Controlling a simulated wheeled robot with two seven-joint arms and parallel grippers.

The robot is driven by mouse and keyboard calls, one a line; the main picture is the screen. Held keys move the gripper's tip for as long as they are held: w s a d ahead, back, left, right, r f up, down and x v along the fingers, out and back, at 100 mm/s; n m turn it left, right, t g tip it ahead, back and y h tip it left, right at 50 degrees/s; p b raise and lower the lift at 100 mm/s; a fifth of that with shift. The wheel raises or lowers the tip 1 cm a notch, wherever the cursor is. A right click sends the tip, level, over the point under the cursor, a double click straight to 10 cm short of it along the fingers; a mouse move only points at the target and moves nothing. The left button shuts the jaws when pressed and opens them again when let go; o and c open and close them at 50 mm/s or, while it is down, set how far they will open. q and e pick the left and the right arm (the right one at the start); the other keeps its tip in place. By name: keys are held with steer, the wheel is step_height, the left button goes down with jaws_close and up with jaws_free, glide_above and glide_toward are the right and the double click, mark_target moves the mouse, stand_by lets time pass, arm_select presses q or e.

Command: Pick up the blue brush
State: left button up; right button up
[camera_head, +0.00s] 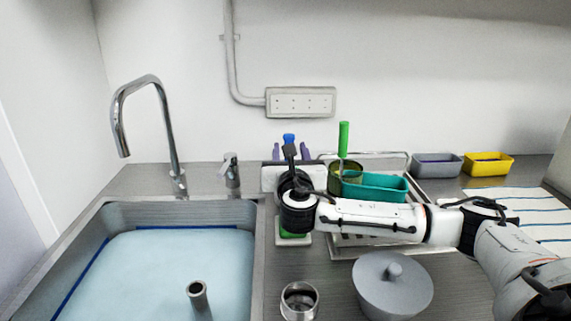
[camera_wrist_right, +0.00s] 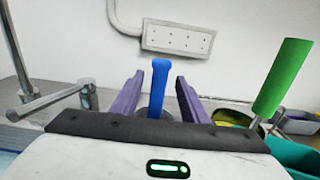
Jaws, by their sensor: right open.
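The blue brush (camera_head: 289,138) shows in the head view only as a blue handle tip above my right wrist. Its upright blue handle (camera_wrist_right: 160,88) is clearer in the right wrist view. My right gripper (camera_head: 291,152) is open, with one purple finger to each side of the handle. In the right wrist view, my right gripper (camera_wrist_right: 159,77) shows a gap between each finger and the handle. The brush's lower end is hidden behind my gripper body. My left gripper is not in view.
A green-handled tool (camera_head: 343,139) stands in a round green container (camera_head: 337,178), right of my gripper. A teal tray (camera_head: 375,187) sits on the rack behind my right forearm. A sink (camera_head: 258,240) with a faucet (camera_head: 168,130) is left. A lidded grey pot (camera_head: 392,290) stands in front.

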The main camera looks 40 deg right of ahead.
steer(key=shift+x, duration=3.15)
steer(key=shift+a+r, duration=0.1)
jaws_close()
